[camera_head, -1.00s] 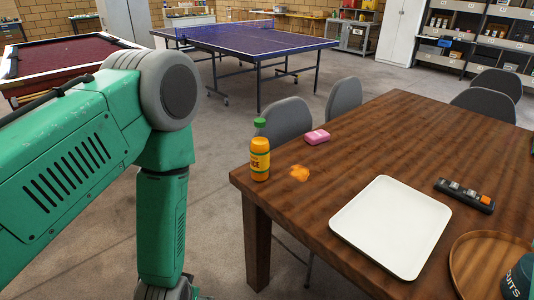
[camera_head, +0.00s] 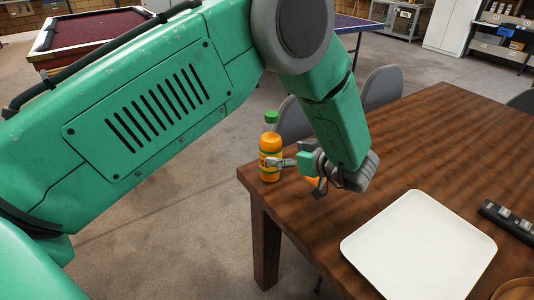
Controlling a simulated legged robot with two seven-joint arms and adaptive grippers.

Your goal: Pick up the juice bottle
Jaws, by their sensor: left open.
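The juice bottle (camera_head: 270,146) is orange with a green cap and a clear neck. It stands upright near the left corner of the wooden table (camera_head: 455,135). My left gripper (camera_head: 298,176) is open and low over the table, just right of the bottle. One finger overlaps the bottle's label in the picture; I cannot tell whether it touches. Nothing shows between the fingers. My right gripper is not in view.
An orange spill (camera_head: 312,182) is partly hidden by my left gripper. A white tray (camera_head: 418,245), a dark remote-like item (camera_head: 508,220) and a round wooden tray (camera_head: 518,290) lie to the right. Grey chairs (camera_head: 381,88) stand behind the table.

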